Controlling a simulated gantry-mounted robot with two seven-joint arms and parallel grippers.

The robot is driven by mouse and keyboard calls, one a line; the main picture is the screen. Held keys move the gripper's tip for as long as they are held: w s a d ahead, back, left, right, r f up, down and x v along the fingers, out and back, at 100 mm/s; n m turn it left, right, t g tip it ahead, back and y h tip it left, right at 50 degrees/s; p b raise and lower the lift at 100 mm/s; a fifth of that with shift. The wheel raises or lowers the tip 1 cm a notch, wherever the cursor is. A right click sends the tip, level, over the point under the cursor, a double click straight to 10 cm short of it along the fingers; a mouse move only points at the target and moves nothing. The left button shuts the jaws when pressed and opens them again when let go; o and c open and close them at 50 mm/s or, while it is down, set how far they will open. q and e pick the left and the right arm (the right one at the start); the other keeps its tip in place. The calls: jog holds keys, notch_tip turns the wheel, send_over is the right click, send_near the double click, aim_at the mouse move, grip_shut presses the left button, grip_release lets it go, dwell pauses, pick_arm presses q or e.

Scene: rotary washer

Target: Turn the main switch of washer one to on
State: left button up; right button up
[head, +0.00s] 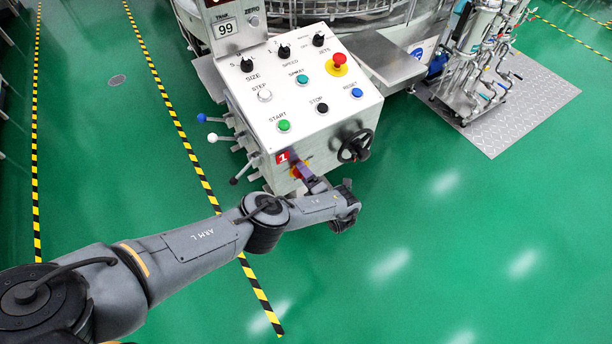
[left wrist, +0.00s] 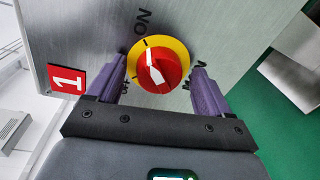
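The main switch (left wrist: 162,71) is a red knob on a yellow disc with a white pointer mark. I cannot tell for sure which end of the mark points. An ON label (left wrist: 141,21) is above left of it; another label at right is mostly hidden by a finger. A red plate marked 1 (left wrist: 67,80) is beside it. In the head view the switch (head: 298,172) is partly covered by my left gripper (head: 308,178). In the left wrist view my left gripper (left wrist: 160,68) is open, purple fingers either side of the knob; contact is unclear. My right gripper is out of view.
The washer's control box (head: 305,85) carries buttons, knobs and a red emergency stop (head: 339,60). A black handwheel (head: 355,146) is right of the switch. Levers (head: 213,137) stick out at left.

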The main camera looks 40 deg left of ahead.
pick_arm(q)
jog(key=shift+d, duration=0.1)
jog(key=p+v, duration=0.2)
jog(key=v, duration=0.8)
jog(key=shift+s+d, duration=0.15)
jog(key=shift+d, duration=0.2)
